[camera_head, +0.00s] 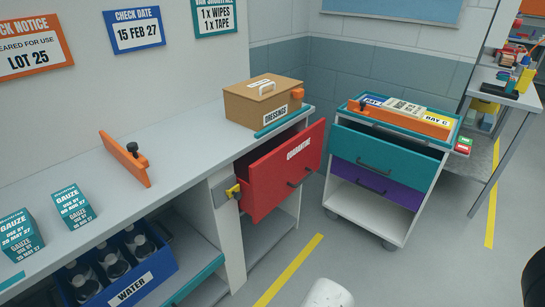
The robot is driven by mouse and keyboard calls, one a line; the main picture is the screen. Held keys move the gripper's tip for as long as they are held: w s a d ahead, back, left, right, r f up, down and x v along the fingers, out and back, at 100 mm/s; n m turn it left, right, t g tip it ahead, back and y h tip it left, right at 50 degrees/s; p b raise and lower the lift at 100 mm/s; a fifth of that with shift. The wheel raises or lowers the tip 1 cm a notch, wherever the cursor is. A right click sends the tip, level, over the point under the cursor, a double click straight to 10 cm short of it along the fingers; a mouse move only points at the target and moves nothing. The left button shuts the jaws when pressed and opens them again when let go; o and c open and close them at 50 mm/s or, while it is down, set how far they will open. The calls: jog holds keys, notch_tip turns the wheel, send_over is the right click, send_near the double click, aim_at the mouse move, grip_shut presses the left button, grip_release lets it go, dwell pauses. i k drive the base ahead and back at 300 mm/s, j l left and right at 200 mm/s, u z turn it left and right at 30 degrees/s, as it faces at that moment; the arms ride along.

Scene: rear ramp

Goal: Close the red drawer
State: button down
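The red drawer (270,182) stands pulled out from under the right end of the long grey counter (150,165). Its front carries a "QUARANTINE" label and a dark handle (300,179) at the lower right. A yellow piece on a grey plate (232,192) sits at the left edge of the drawer. The inside of the drawer is mostly hidden behind its front. My gripper is not in view.
A wheeled white cart (366,206) with teal and purple drawers stands close to the right of the red drawer; its teal drawer is partly out. A cardboard box (262,105) sits on the counter above. A blue water crate (165,271) is lower left. Floor in front is clear.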

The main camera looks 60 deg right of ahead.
aim_at(267, 175)
jog(key=z, duration=1.2)
